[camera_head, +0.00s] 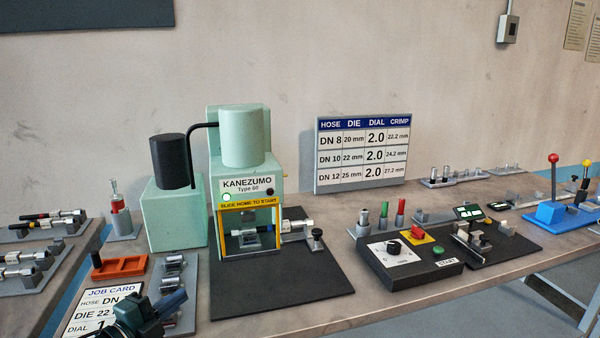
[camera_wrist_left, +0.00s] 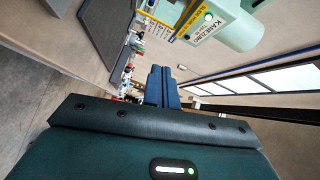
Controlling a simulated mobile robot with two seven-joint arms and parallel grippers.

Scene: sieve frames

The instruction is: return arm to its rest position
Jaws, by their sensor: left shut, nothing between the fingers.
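My left gripper (camera_head: 173,302) comes in at the bottom left of the head view, over the job card (camera_head: 98,308) and beside the grey rack of metal dies (camera_head: 172,262). In the left wrist view its two blue fingers (camera_wrist_left: 162,88) lie together, shut with nothing between them. The fingers appear clear of the bench things. The right gripper is not in view.
A pale green KANEZUMO press (camera_head: 243,150) stands on a black mat (camera_head: 275,285), with a hose piece (camera_head: 290,225) in its opening. A black control box (camera_head: 408,262) is to its right. An orange tray (camera_head: 118,267) and hose racks (camera_head: 25,255) are at left.

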